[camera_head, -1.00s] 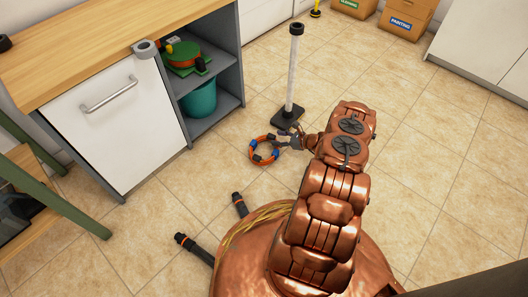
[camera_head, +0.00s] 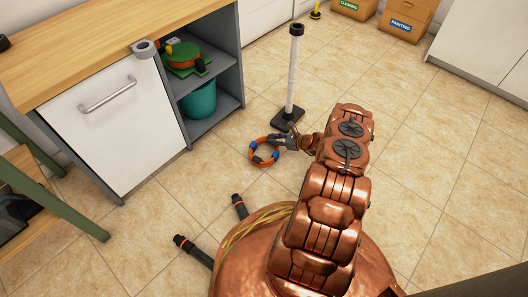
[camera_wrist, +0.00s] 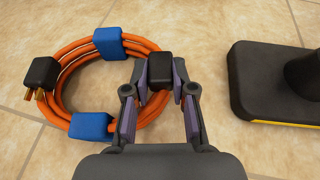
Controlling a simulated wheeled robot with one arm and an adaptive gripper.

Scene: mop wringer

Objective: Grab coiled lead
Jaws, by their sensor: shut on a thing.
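The coiled lead (camera_head: 253,157) is an orange cable ring lying on the tiled floor, left of the post's foot. In the wrist view the coil (camera_wrist: 72,55) has two blue ties, a black plug with metal prongs (camera_wrist: 42,73) at its left and a black end block (camera_wrist: 160,66) at its right. My gripper (camera_head: 279,143) is at the coil's right side. In the wrist view, the purple-padded fingers of my gripper (camera_wrist: 160,92) stand on either side of the black block and are shut on it. The coil looks still flat on the floor.
An upright post (camera_head: 292,75) on a black base (camera_head: 285,122) stands just right of the coil. A cabinet (camera_head: 105,115) with open shelves holds a green-orange reel (camera_head: 183,57) and a teal bucket (camera_head: 200,99). Two black tube ends (camera_head: 240,206) lie nearer.

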